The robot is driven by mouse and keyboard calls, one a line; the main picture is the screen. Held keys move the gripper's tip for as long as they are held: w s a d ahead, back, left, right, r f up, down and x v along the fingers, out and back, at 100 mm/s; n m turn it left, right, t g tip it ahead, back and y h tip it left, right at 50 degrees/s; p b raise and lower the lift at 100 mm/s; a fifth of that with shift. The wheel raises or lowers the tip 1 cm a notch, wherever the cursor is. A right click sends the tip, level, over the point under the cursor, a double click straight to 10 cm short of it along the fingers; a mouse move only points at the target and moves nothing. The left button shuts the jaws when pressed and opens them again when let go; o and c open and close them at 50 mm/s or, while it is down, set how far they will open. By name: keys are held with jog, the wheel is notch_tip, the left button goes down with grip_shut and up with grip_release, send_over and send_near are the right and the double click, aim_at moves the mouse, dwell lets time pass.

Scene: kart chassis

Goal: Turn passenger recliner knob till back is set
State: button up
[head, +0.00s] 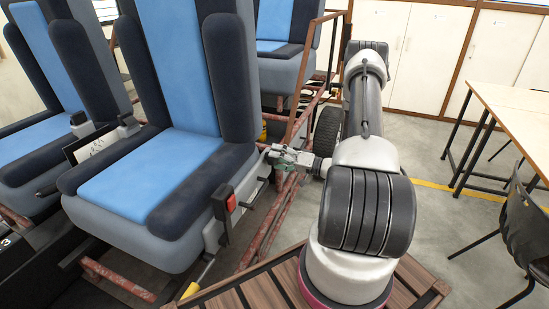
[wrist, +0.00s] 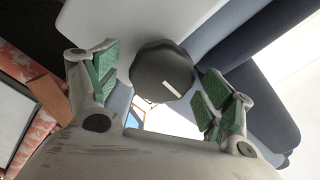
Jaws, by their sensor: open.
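The recliner knob (wrist: 162,72) is dark grey, round and faceted, with a short white mark on its face. It is on the grey side of a blue seat. My gripper (wrist: 155,88) is open, with one green-padded finger on each side of the knob. A gap shows on both sides, and I cannot tell how deep the knob sits between the pads. In the head view my gripper (head: 280,156) is at the right side of the near seat, by the base of its backrest (head: 190,65), and the knob is not clearly visible there. The backrest looks close to upright.
The near seat's blue cushion (head: 150,175) has a red buckle (head: 231,203) at its right side. Rusty red frame tubes (head: 262,225) run below and beside my gripper. A second seat (head: 45,135) stands left. A table (head: 515,115) and a black chair (head: 525,225) stand right over open floor.

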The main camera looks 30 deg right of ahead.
jog(key=v, duration=1)
jog(key=shift+s, duration=0.25)
jog(key=shift+d, duration=0.2)
